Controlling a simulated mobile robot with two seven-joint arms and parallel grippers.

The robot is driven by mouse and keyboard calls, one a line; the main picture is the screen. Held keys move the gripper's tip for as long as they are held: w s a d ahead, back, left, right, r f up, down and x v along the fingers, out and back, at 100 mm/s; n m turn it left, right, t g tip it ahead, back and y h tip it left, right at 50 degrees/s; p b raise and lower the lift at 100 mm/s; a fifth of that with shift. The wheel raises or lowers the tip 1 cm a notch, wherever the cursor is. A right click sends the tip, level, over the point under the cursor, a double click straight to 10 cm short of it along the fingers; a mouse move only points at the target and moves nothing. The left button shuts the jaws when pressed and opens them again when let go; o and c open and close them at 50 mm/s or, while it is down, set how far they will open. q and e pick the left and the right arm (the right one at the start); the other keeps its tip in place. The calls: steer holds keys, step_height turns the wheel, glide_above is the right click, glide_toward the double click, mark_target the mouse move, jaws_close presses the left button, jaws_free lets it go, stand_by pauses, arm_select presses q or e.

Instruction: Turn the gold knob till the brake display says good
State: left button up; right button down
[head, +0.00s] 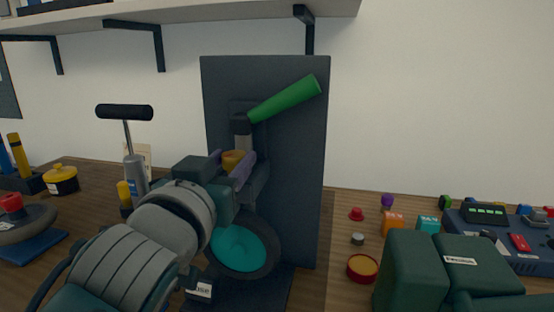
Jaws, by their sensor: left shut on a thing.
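The gold knob (231,161) is on the scooter's front assembly, in front of a dark upright panel. My left gripper (242,168) is shut on the knob, its purple fingers around it; they hide part of the knob. The scooter has a green handlebar grip (285,99) tilted up to the right and a wheel with a teal hub (238,248) below the knob. My left arm covers part of the wheel. A small green-lit display (487,208) is on the blue box at the right; its text is too small to read. My right gripper's fingers do not show.
The dark panel (300,180) stands close behind the scooter. A red-rimmed tin (362,268), an orange block (392,223) and other small parts lie to the right. A pump (134,170) and yellow pot (60,180) stand left. A shelf (200,12) hangs above.

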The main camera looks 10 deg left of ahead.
arm_select(q)
jaws_close()
steer(key=m+h+p, duration=0.1)
steer(key=h+p, duration=0.1)
steer(key=h, duration=0.1)
steer(key=shift+a+r+m+p, duration=0.2)
steer(key=shift+a+m+p, duration=0.05)
steer(key=shift+m+p, duration=0.15)
steer(key=shift+m+h+p, duration=0.3)
steer(key=shift+h, duration=0.1)
steer(key=shift+a+f+m+g+h, duration=0.1)
steer(key=shift+m+g+h, duration=0.1)
steer(key=shift+m+h, duration=0.25)
steer(key=shift+a+f+m+g+h, duration=0.1)
steer(key=shift+m+g+h, duration=0.15)
steer(key=shift+h, duration=0.4)
steer(key=shift+w+a+m+g+h+b, duration=0.15)
steer(key=shift+m+g+h+b, duration=0.35)
steer(key=shift+m+h, duration=0.9)
steer(key=shift+g+h, duration=0.35)
steer(key=shift+h, duration=0.05)
